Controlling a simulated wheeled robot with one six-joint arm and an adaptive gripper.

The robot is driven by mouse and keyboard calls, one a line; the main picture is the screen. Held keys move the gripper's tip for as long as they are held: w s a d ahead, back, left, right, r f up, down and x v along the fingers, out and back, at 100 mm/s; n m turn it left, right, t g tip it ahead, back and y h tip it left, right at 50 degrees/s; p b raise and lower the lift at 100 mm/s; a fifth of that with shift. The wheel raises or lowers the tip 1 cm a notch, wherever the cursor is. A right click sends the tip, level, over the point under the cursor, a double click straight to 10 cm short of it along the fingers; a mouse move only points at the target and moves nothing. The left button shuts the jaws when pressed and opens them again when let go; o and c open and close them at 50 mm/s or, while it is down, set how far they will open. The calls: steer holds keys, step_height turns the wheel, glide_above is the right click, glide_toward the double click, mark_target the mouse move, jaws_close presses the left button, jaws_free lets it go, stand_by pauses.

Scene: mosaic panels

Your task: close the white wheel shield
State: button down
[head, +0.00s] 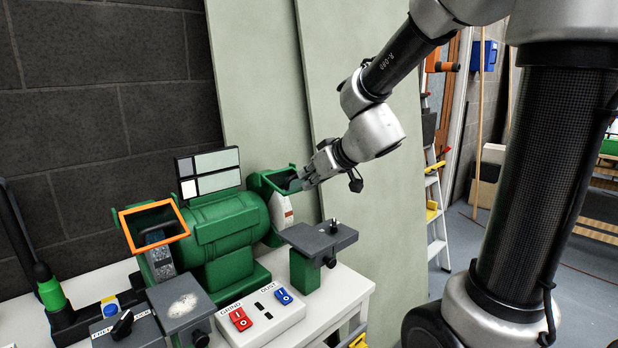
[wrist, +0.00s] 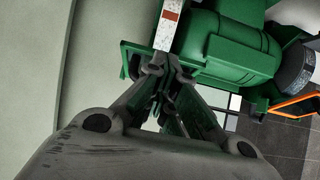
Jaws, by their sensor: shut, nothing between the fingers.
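The green bench grinder (head: 222,237) stands on a white bench. At its right end is the white wheel (head: 289,211), with its green-framed shield (head: 268,181) raised above it. In the wrist view the white wheel (wrist: 168,27) and the green shield edge (wrist: 127,58) show beyond the fingers. My gripper (head: 292,184) is shut and empty, at the right side of the raised shield. Its fingertips (wrist: 168,72) overlap the shield in the picture; I cannot tell whether they touch it.
An orange-framed shield (head: 127,230) is raised over the grey wheel (head: 160,262) at the left. A grey tool rest (head: 318,237) stands in front of the white wheel. A switch box (head: 262,315) and a dark lamp arm (head: 22,240) are on the bench. A pale panel (head: 375,240) rises behind.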

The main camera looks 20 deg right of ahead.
steer(key=shift+w+f, duration=0.15)
steer(key=shift+f, duration=0.15)
stand_by(0.6)
steer(key=shift+r, duration=0.1)
